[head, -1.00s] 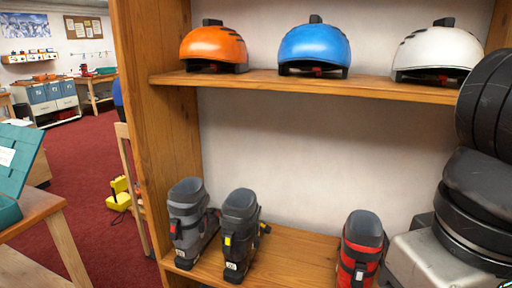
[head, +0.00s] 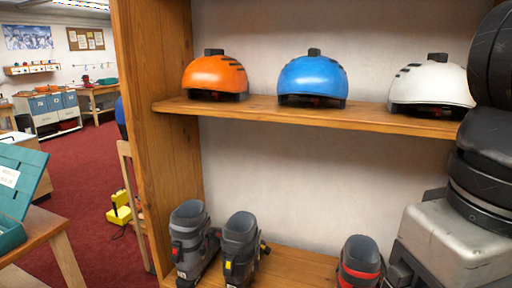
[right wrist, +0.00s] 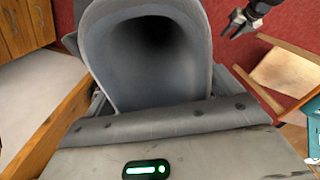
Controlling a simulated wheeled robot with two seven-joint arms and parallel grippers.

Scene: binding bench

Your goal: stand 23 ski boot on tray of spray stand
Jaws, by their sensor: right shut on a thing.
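A red and black ski boot (head: 358,265) stands on the lower shelf at the bottom right of the head view, its lower part cut off. My right gripper (head: 395,274) is at its right side, shut on it. In the right wrist view the grey boot opening (right wrist: 150,50) fills the upper middle; the fingertips are hidden. Two grey boots, one with red (head: 190,245) and one with yellow (head: 240,250) buckles, stand farther left. No number is readable. My left gripper (right wrist: 236,24) shows small in the right wrist view, apparently open and empty. No spray stand is recognisable.
An orange helmet (head: 215,76), a blue helmet (head: 312,80) and a white helmet (head: 432,85) sit on the upper shelf (head: 320,115). A wooden upright (head: 160,150) bounds the left. Beyond are red carpet, a yellow object (head: 120,208) and a table (head: 40,235).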

